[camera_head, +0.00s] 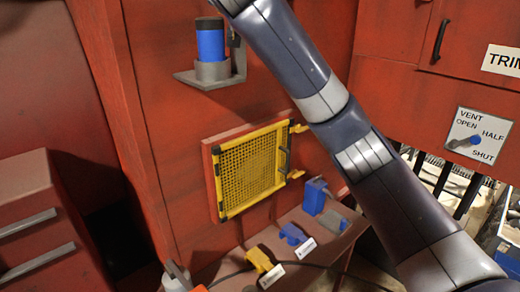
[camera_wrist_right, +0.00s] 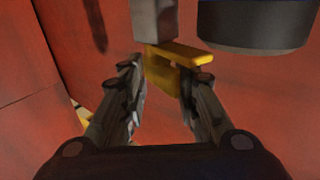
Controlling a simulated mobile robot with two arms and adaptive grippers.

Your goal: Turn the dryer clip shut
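The dryer (camera_head: 210,45), a blue cylinder with a dark cap, stands on a grey bracket on the red wall in the head view. The yellow clip (camera_wrist_right: 182,54) shows in the right wrist view, below a grey block and beside a dark round body. My right gripper (camera_wrist_right: 165,75) is open, with its fingertips to either side of the clip's lower part. I cannot tell whether either finger touches it. In the head view my right arm leaves through the top edge, so its gripper is hidden there. My left gripper is not in view.
A yellow mesh door (camera_head: 250,170) is on the wall below the dryer. A low ledge (camera_head: 325,238) carries blue and yellow parts. A vent dial (camera_head: 476,137) is at the right. A red drawer cabinet (camera_head: 40,225) stands at the left.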

